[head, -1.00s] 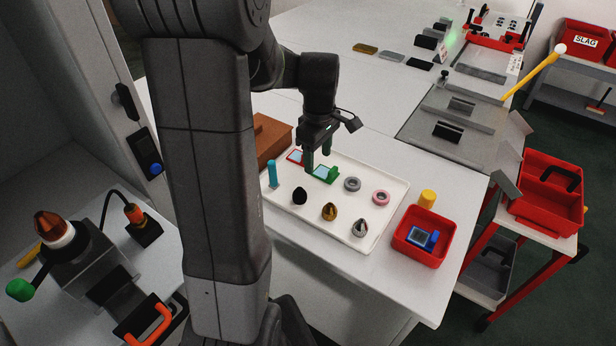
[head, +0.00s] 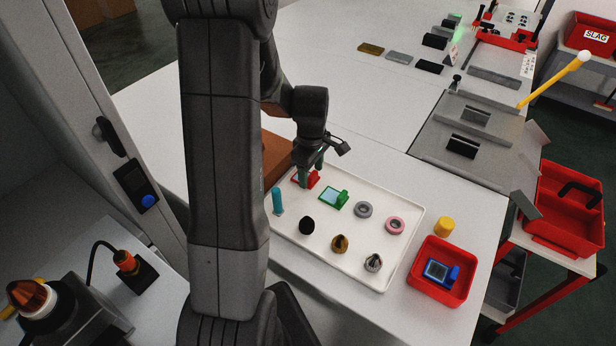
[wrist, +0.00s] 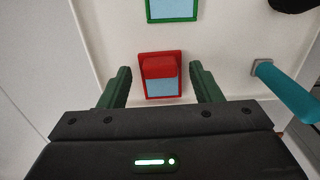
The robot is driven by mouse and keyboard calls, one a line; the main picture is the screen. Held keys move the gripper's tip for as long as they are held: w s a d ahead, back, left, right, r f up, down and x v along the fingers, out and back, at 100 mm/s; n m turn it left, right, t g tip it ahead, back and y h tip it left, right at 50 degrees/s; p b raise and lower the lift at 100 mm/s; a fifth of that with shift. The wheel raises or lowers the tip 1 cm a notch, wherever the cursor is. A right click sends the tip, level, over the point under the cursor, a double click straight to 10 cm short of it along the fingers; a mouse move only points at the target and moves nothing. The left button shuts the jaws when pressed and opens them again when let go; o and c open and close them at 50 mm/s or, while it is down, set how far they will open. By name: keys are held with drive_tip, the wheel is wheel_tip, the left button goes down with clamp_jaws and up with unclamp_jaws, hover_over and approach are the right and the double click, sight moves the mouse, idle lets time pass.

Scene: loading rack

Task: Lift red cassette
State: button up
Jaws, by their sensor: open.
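The red cassette (head: 310,180) lies on the white tray (head: 395,271) near its far left corner. It has a red frame, a raised red block and a pale blue window. In the wrist view the red cassette (wrist: 160,74) sits between the two green fingers of my gripper (wrist: 162,88), with a gap on each side. My gripper (head: 312,178) is open, over the cassette in the head view, where its fingers hide part of it.
A green cassette (head: 334,197) lies beside the red one, and a teal cylinder (head: 278,201) stands at the tray's left. Rings and egg-shaped pieces share the tray. A brown box (head: 278,158) is close behind. A red bin (head: 441,290) holds a blue cassette.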

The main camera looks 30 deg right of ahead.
sight(311, 174)
drive_tip(key=c, duration=1.1)
drive_tip(key=shift+o, duration=0.2)
wheel_tip(311, 174, up, 13)
drive_tip(key=p, duration=0.1)
idle(0.4)
